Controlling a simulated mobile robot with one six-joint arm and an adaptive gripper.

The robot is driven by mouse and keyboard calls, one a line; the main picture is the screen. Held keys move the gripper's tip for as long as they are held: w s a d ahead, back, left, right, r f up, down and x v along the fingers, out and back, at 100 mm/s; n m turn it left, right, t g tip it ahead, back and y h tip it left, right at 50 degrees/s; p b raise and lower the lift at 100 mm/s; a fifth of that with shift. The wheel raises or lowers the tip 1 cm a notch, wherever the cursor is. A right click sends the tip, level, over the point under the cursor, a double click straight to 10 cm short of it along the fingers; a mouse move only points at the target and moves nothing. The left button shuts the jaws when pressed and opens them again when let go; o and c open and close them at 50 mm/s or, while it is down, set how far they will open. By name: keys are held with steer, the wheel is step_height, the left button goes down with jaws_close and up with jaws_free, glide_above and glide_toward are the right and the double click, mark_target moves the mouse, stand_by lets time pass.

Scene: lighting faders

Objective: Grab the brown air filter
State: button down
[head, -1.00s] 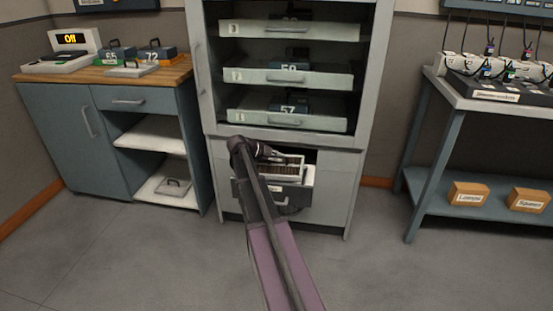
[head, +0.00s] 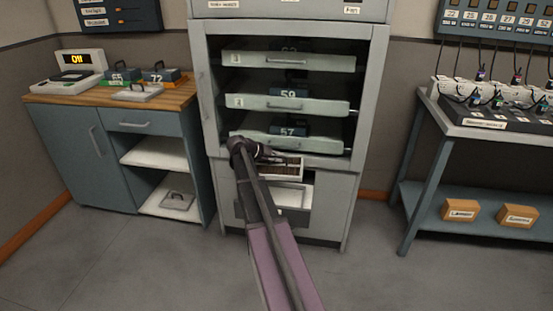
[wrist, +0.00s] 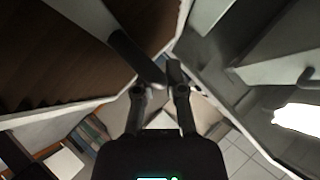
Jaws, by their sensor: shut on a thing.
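The brown air filter (head: 287,170) has brown pleats in a pale frame. In the head view it is held above the open lower drawer (head: 292,213) of the grey cabinet. My gripper (head: 272,157) is shut on the filter near its upper left, and my arm hides part of it. The exact contact is dark and hard to see.
The cabinet's upper bay holds several pale trays (head: 285,103) with numbered dark units, just above the filter. A wooden-topped bench (head: 185,95) stands at left. A metal table (head: 440,102) with cables stands at right, two boxes on its lower shelf. The floor in front is clear.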

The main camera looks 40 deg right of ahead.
steer(key=shift+r+p, duration=0.45)
steer(key=shift+r, duration=0.3)
steer(key=shift+s, duration=0.15)
